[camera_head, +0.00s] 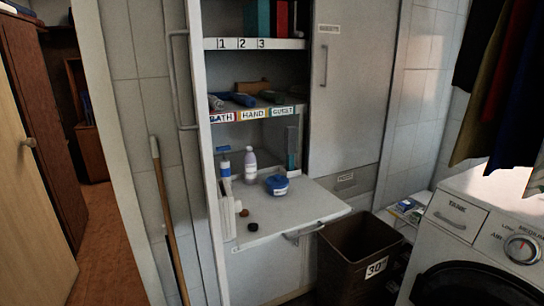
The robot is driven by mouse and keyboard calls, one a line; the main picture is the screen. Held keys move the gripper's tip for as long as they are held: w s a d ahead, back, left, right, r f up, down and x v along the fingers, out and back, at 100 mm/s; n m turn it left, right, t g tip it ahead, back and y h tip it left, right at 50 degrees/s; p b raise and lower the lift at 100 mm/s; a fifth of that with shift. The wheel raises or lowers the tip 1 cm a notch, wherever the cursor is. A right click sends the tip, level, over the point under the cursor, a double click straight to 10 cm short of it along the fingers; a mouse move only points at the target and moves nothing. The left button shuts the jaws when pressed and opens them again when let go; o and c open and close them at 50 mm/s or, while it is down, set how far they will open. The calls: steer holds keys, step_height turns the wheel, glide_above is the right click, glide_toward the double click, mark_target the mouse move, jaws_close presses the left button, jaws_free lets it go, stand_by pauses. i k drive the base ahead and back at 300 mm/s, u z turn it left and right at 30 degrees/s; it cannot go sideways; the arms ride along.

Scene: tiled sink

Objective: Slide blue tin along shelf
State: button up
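The blue tin (277,187) is a short round container with a lighter band. It sits upright on the pale lower shelf (300,208), a board that sticks out from the open cabinet. My gripper is not in view.
White upright items (228,195) and a blue-topped bottle (225,170) stand along the shelf's left side. Shelves labelled BATH, HAND and GUEST (252,114) hang above. A brown bin (355,250) stands right of the shelf, near a washing machine (470,235). The shelf's right front is clear.

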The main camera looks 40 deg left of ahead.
mark_target(272, 192)
steer(key=u, duration=0.45)
steer(key=i, duration=1.1)
steer(key=u, duration=1.1)
steer(key=i, duration=0.7)
steer(key=u, duration=0.55)
